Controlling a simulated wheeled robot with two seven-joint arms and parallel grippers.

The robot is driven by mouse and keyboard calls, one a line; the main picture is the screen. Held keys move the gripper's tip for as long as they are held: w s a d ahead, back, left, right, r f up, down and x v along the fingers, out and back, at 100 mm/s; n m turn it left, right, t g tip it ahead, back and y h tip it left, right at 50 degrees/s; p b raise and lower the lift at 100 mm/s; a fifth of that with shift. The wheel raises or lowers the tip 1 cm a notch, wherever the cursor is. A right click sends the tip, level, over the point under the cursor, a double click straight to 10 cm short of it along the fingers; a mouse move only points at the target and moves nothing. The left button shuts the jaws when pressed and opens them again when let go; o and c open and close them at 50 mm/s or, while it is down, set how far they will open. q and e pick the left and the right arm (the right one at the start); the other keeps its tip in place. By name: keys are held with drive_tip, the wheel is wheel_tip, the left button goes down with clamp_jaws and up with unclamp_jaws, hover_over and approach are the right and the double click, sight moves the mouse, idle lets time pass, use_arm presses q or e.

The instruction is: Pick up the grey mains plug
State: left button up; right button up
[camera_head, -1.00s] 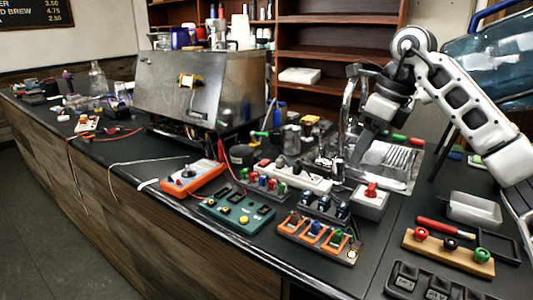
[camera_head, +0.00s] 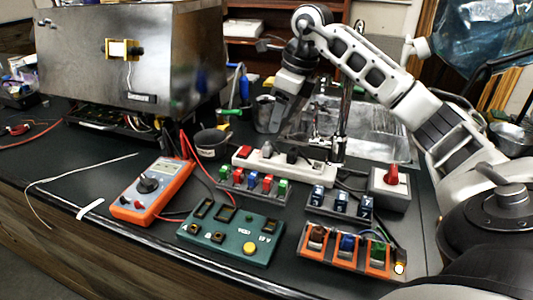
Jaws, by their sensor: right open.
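A white power strip (camera_head: 314,176) lies on the black counter, with a red switch (camera_head: 244,152) at its left end. Small grey and dark plugs stand on it; a grey plug (camera_head: 267,150) is near the switch and a darker one (camera_head: 292,156) is to its right. I cannot tell for certain which is the grey mains plug. My right gripper (camera_head: 277,123) hangs behind and above the strip, pointing down, apart from the plugs. It is open and looks empty; its fingertips are small and partly lost against the dark cup. My left gripper is not in view.
An orange multimeter (camera_head: 153,187), a green button board (camera_head: 231,233) and an orange-framed switch block (camera_head: 345,250) lie in front. A grey box with a red knob (camera_head: 390,190) is right.

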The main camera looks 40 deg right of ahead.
sight(268, 145)
drive_tip(key=x, duration=0.5)
drive_tip(key=p+x, duration=0.1)
drive_tip(key=x, duration=0.1)
drive_tip(key=shift+w+a+f, duration=0.25)
drive_tip(key=shift+a+f, duration=0.05)
drive_tip(key=shift+a, duration=0.1)
drive_tip(key=c, duration=1.1)
